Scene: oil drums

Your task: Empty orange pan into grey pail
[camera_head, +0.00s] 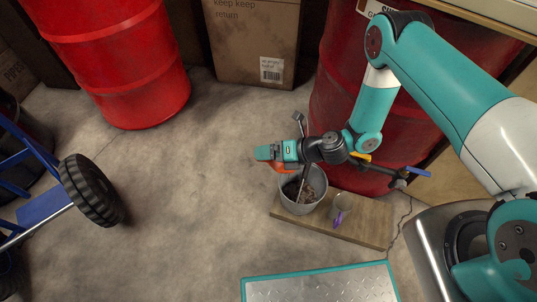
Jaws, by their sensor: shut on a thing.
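The grey pail (293,207) stands on the left end of a wooden board, with brown and dark material visible inside it. An orange piece (284,168), which looks like part of the orange pan, shows just above the pail's rear left rim. The rest of the pan is hidden by my gripper and wrist. My gripper (287,158) is above the pail's rear edge, shut on the orange pan. From this view I cannot tell the pan's tilt or whether anything is left in it.
The wooden board (368,226) also carries a small grey and purple item (339,213). Red drums (125,65) stand behind, with a cardboard box (252,40) between them. A blue hand truck (45,207) is at left. A teal-edged metal plate (320,286) lies in front. Floor left of the pail is clear.

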